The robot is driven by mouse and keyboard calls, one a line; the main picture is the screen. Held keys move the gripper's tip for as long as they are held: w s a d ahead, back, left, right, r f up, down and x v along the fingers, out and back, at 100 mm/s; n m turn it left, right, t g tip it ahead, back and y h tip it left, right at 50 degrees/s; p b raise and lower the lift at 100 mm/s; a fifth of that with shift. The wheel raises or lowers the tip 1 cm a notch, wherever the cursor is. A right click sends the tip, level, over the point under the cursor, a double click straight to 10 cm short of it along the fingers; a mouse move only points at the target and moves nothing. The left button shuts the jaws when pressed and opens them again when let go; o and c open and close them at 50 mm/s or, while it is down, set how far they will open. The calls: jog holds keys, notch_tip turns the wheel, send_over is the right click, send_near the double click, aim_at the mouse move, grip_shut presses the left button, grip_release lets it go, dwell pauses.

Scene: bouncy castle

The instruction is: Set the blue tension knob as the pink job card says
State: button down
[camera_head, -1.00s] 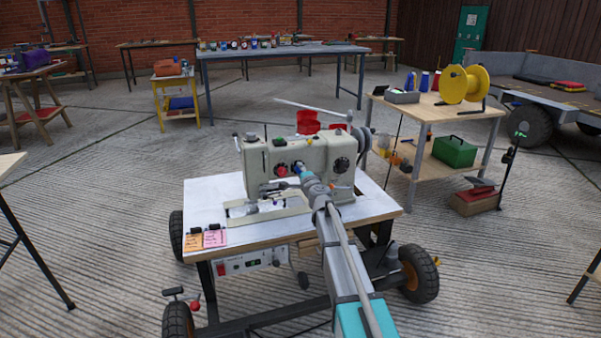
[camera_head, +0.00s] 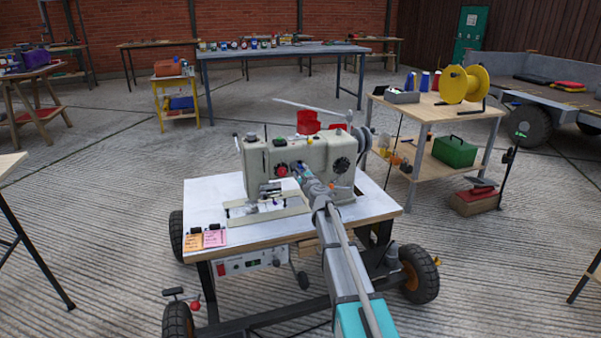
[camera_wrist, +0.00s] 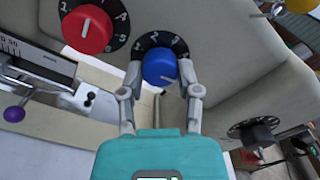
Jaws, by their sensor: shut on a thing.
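In the wrist view the blue tension knob (camera_wrist: 160,67) sits on a black numbered dial on the sewing machine's front. My gripper (camera_wrist: 160,78) has its two fingers on either side of the knob, shut on it. The white pointer line on the knob is at its lower right. In the head view my gripper (camera_head: 299,173) reaches the front of the sewing machine (camera_head: 325,153), and my arm hides the knob. The pink job card (camera_head: 214,238) lies at the table's front left edge; its writing is too small to read.
A red knob (camera_wrist: 87,28) with its own numbered dial is left of the blue one. A purple-ended lever (camera_wrist: 14,114) and a black dial (camera_wrist: 258,135) are near. An orange card (camera_head: 193,241) lies beside the pink one. A shelf bench (camera_head: 430,112) stands at the right.

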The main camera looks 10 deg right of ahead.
jog(key=shift+m, duration=0.6)
jog(key=shift+c, duration=1.5)
grip_release()
jog(key=shift+s, duration=0.1)
jog(key=s+d, duration=0.1)
jog(key=s, duration=1)
jog(key=shift+s+d, duration=0.3)
jog(key=shift+d, duration=0.1)
